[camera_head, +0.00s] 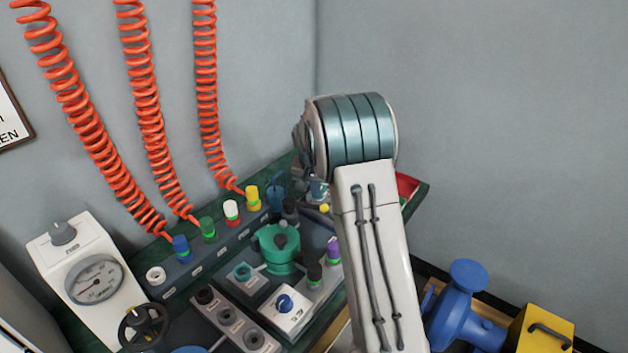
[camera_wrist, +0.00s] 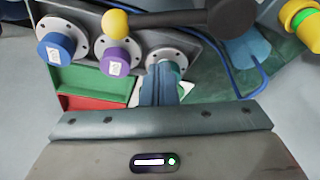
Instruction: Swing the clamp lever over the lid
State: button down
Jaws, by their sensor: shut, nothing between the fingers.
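The clamp lever is a dark bar (camera_wrist: 170,19) with a yellow ball (camera_wrist: 115,22) at its left end, across the top of the wrist view. Its right end meets a thick black part (camera_wrist: 232,14). In the head view the yellow ball (camera_head: 324,208) shows just left of my arm. A teal round pot (camera_head: 280,258) with a dark-knobbed top stands left of it; I cannot tell whether that top is the lid. My gripper (camera_wrist: 162,84) is shut and empty, below the lever bar in the wrist view and apart from the ball. My arm largely hides it in the head view.
Flanged ports with blue (camera_wrist: 56,48) and purple (camera_wrist: 117,55) caps stand near my fingers, beside a green-and-red tray (camera_wrist: 92,85). Orange coiled hoses (camera_head: 150,110) hang over the bench's back left. A gauge box (camera_head: 70,265) stands left. A blue pump (camera_head: 462,310) is lower right.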

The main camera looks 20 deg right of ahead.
jog(key=shift+s+a+f, duration=0.35)
jog(key=shift+s+f, duration=0.1)
jog(key=shift+s, duration=0.2)
jog(key=shift+s+a+f, duration=0.35)
jog(key=shift+s+f, duration=0.05)
jog(key=shift+s, duration=0.25)
jog(key=shift+s+d, duration=0.1)
jog(key=shift+d, duration=0.05)
